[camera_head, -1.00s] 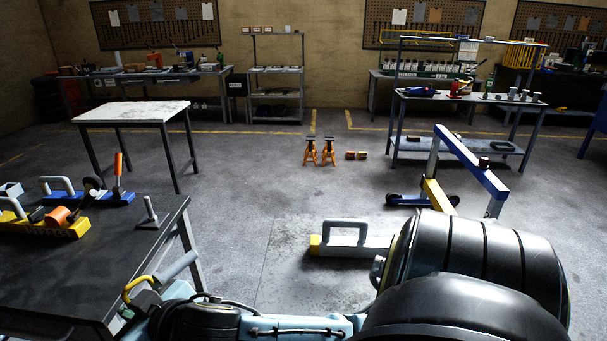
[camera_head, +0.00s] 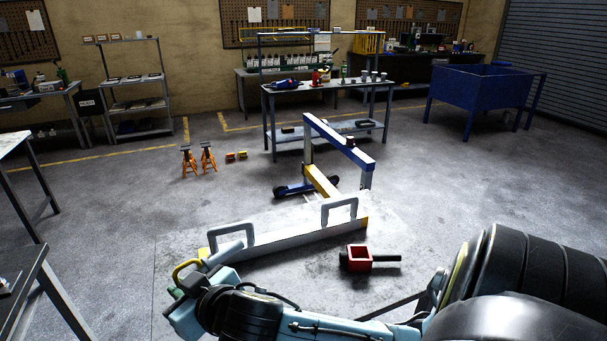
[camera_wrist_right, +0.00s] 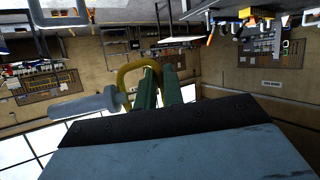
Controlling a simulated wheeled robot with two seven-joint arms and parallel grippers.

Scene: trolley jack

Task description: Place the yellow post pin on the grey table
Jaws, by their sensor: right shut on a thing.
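The yellow post pin has a yellow loop handle (camera_head: 186,269) and a thick grey shaft. My right gripper (camera_head: 177,291) is shut on it near the loop, at the lower left of the head view. In the right wrist view the pin's shaft (camera_wrist_right: 85,105) points left, and the green fingers (camera_wrist_right: 160,88) are at the yellow loop. A dark grey table (camera_head: 24,268) shows only its corner and legs at the lower left edge. A pale-topped table (camera_head: 10,146) is cut off behind it. I cannot tell which is the grey table. My left gripper is not in view.
A long grey beam with two handles (camera_head: 290,238) lies on the floor behind my right gripper. A red socket piece (camera_head: 358,257) is right of it. A blue and grey frame (camera_head: 340,143), orange stands (camera_head: 198,160) and a blue bin (camera_head: 482,95) stand farther back.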

